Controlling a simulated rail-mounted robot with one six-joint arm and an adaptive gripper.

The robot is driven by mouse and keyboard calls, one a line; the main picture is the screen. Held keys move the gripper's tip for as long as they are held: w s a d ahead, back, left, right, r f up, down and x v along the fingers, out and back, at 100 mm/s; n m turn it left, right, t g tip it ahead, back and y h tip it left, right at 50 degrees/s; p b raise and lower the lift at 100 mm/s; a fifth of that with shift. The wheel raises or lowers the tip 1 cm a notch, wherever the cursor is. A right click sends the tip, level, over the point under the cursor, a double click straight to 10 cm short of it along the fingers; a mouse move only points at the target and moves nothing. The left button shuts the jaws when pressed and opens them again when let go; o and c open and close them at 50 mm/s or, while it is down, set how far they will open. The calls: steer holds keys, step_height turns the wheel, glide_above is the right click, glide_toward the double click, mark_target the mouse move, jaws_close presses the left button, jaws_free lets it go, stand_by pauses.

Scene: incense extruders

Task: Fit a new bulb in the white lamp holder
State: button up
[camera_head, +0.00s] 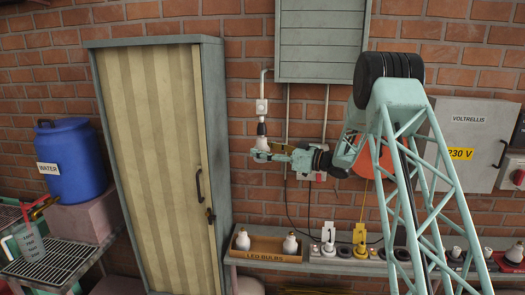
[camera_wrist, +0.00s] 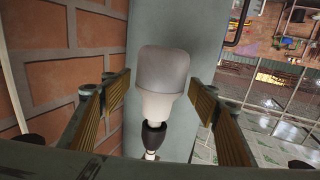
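A white bulb with a frosted dome hangs dome-down below a black lamp socket (camera_head: 262,129), under a white wall box (camera_head: 261,106) on a conduit. The bulb (camera_wrist: 163,85) and the black socket (camera_wrist: 154,138) line up in the wrist view, where the picture is turned over. The bulb's base appears to meet the socket; how firmly it is seated I cannot tell. My gripper (camera_wrist: 160,88) has one finger on each side of the bulb. A narrow gap shows at the left finger, and the fingers look open. In the head view, my gripper (camera_head: 275,152) reaches the bulb from the right.
An LED BULBS tray (camera_head: 264,257) on the bench holds two bulbs (camera_head: 242,240) (camera_head: 290,243). A tall cabinet (camera_head: 155,150) stands close left of the lamp. A grey wall cabinet (camera_head: 320,45) hangs above. Cables and a small box are behind my gripper.

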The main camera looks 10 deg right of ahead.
steer(key=shift+s+d, duration=0.1)
steer(key=shift+d, duration=0.05)
steer(key=v, duration=1.1)
steer(key=shift+s+d, duration=0.15)
steer(key=shift+d, duration=0.15)
stand_by(0.5)
step_height(320, 180, up, 9)
steer(key=w+m+t+h+b, duration=0.2)
steer(key=m+t+h+b, duration=0.1)
steer(key=h, duration=0.4)
steer(key=s+d+r+m+h+b, duration=0.25)
steer(key=s+r+h, duration=0.25)
steer(key=s, duration=0.3)
steer(key=s+f+m+g+h+b, duration=0.1)
steer(key=s+m+g+h+b, duration=0.2)
steer(key=s, duration=1.4)
steer(key=s+a+f+g+b, duration=0.1)
steer(key=s+a+f, duration=0.3)
steer(key=s, duration=1.2)
steer(key=s+a+f+m+g+b, duration=0.1)
steer(key=s+a+f+g, duration=0.3)
steer(key=s, duration=1.1)
steer(key=s+a+f+g+y+b, duration=0.1)
steer(key=s+a+f, duration=0.3)
steer(key=s+f, duration=0.5)
steer(key=s+g+b, duration=0.1)
steer(key=s, duration=0.6)
steer(key=shift+s+g, duration=0.3)
